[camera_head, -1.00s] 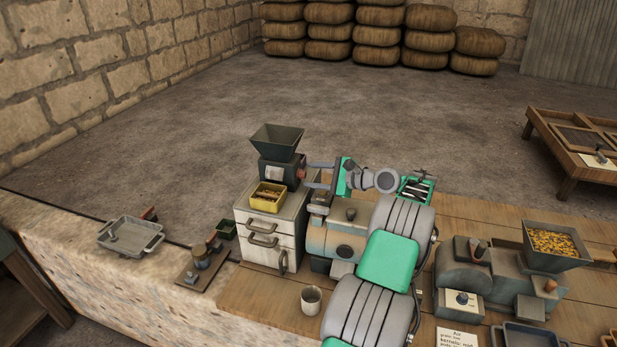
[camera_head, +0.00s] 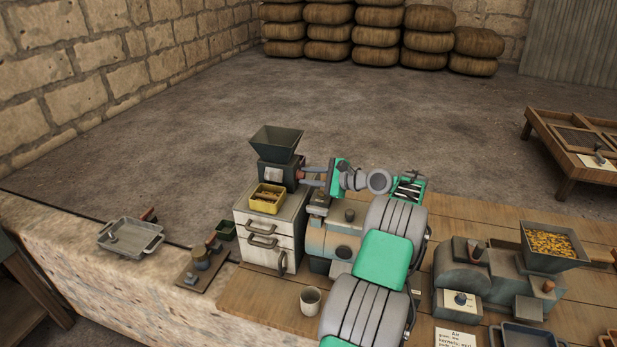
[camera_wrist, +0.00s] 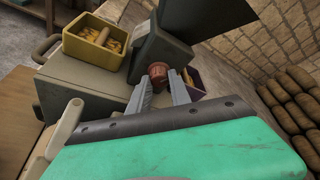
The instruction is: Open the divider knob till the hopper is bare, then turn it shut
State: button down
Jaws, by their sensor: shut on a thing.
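The divider (camera_head: 277,173) is a dark box on a pale cabinet, with a flared hopper (camera_head: 277,141) on top. No grain shows on the hopper's visible inner walls; its bottom is hidden. The reddish divider knob (camera_wrist: 158,71) sticks out of the box's side in the wrist view. My gripper (camera_wrist: 161,84) is shut on the knob, one finger on each side. In the head view my gripper (camera_head: 301,175) reaches the box from the right and mostly hides the knob. A yellow tray (camera_head: 267,206) with brownish-yellow contents stands before the divider; it also shows in the wrist view (camera_wrist: 72,46).
The cabinet (camera_head: 262,230) has handled drawers. A purple tray (camera_wrist: 203,80) shows beyond my right finger in the wrist view. A cup (camera_head: 311,301) stands on the bench. Another machine with a grain-filled hopper (camera_head: 553,262) stands at right. A metal pan (camera_head: 131,236) lies on the wall at left.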

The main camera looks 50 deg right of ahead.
jog(key=shift+f+b, duration=0.2)
jog(key=shift+b, duration=0.25)
jog(key=shift+a+f+n+t+h+b, duration=0.1)
jog(key=shift+n+t+h+b, duration=0.35)
jog(key=shift+n+b, duration=0.9)
jog(key=shift+n+t+h+b, duration=0.25)
jog(key=shift+n+t+b, duration=0.5)
jog(key=shift+b, duration=0.9)
jog(key=shift+n, duration=0.3)
jog(key=c, duration=1.2)
grip_release()
jog(key=shift+r, duration=0.2)
